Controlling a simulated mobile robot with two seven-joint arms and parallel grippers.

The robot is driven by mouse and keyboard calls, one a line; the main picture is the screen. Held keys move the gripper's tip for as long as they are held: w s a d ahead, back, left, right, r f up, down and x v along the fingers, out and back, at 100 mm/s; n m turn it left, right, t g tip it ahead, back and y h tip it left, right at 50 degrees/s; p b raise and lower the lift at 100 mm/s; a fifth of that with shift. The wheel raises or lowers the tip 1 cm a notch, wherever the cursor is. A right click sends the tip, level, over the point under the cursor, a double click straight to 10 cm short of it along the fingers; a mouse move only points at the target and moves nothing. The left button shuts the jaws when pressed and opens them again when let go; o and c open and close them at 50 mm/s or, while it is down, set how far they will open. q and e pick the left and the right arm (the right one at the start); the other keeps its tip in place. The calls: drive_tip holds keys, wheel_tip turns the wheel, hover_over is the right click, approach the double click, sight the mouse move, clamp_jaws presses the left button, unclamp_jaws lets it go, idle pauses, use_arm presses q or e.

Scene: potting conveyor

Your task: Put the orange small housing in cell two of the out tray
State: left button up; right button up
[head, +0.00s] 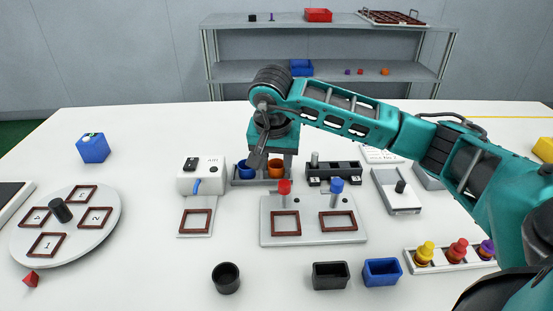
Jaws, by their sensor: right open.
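An orange small housing (276,168), like a round cup, stands in a dark holder (262,182) beside a blue cup (244,170). My right gripper (264,160) points down just above and partly in front of this holder. It is open, and I see no housing held in it. I cannot tell whether its fingers touch either cup. A brown-framed tray with cells (392,17) lies on the top shelf at the back right; no cell numbers are readable on it, and I cannot tell whether it is the out tray. My left gripper is not in view.
A round plate (105,232) with numbered brown frames lies left. A white device (202,177) and a plate with red and blue knobs (313,238) stand centrally. Dark cup (226,278), dark box (331,275) and blue box (382,271) stand in front. My right arm crosses the right side.

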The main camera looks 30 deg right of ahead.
drive_tip(key=p+v, duration=0.1)
drive_tip(key=v, duration=1.1)
drive_tip(key=shift+r+p, duration=0.2)
drive_tip(key=shift+p, duration=0.1)
